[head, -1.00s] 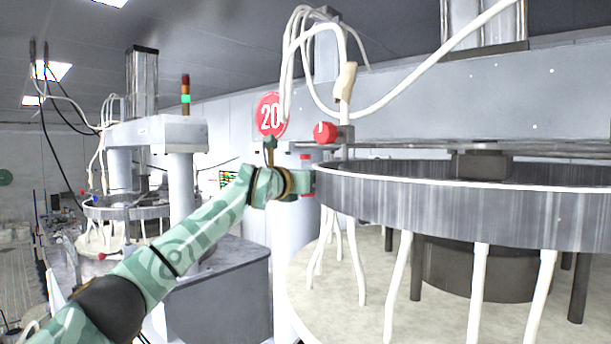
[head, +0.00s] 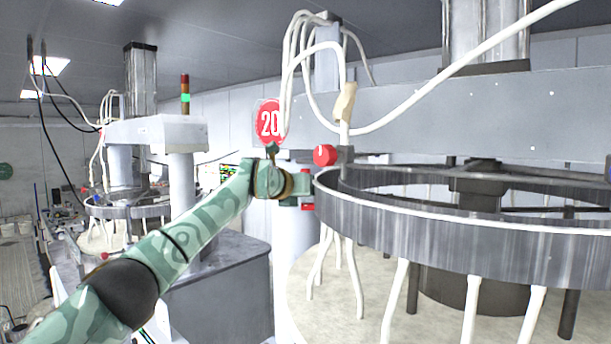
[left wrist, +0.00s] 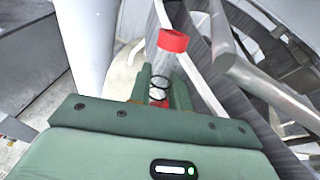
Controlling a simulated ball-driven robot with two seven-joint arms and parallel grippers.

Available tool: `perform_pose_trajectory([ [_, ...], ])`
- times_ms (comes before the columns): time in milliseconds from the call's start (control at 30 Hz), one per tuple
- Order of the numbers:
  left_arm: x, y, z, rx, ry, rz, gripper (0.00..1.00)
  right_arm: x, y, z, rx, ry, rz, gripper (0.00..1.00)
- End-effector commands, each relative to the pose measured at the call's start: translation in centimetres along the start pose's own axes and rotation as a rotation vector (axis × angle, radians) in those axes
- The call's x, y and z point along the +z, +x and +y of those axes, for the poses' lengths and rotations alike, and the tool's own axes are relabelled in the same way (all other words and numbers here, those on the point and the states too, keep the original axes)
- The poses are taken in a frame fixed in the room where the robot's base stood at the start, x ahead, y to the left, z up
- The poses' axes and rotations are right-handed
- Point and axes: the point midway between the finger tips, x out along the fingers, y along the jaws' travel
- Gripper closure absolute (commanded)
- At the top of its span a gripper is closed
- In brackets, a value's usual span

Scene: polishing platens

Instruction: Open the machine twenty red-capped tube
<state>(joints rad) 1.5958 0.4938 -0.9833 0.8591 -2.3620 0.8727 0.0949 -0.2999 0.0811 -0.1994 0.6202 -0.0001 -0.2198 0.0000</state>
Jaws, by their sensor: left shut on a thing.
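The machine's round red "20" sign (head: 268,121) is on the left end of its beam. A red cap (head: 325,155) sits on the fitting of a white tube at the ring's near left edge. My left gripper (head: 306,188) is just below and left of that cap. In the left wrist view a red cap (left wrist: 173,41) stands just beyond the fingers (left wrist: 160,92). The fingers are shut on a red part (left wrist: 160,104), mostly hidden between them; I cannot tell its full shape. My right gripper is out of view.
A grey metal ring (head: 450,235) with several hanging white tubes (head: 398,290) stands over the pale platen (head: 330,310), close right of my gripper. A second machine (head: 155,133) and a grey cabinet (head: 220,295) stand left.

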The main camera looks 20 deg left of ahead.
Motion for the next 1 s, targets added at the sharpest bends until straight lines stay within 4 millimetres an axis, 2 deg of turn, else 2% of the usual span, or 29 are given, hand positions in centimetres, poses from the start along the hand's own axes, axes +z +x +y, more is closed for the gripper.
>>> perform_pose_trajectory([
  [33, 1.0, -0.1, -0.1, 0.001, -0.019, 0.032, 1.00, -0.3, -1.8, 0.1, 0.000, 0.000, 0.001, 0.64],
  [200, 0.5, 0.3, 0.2, 0.001, -0.074, 0.123, 1.00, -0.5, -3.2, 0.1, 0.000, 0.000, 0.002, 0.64],
  [600, 0.1, 0.8, 0.5, 0.001, -0.136, 0.225, 1.00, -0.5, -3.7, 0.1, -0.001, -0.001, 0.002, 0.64],
  [1000, 0.1, 0.9, 0.6, 0.000, -0.147, 0.243, 1.00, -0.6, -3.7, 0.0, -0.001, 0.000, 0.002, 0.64],
])
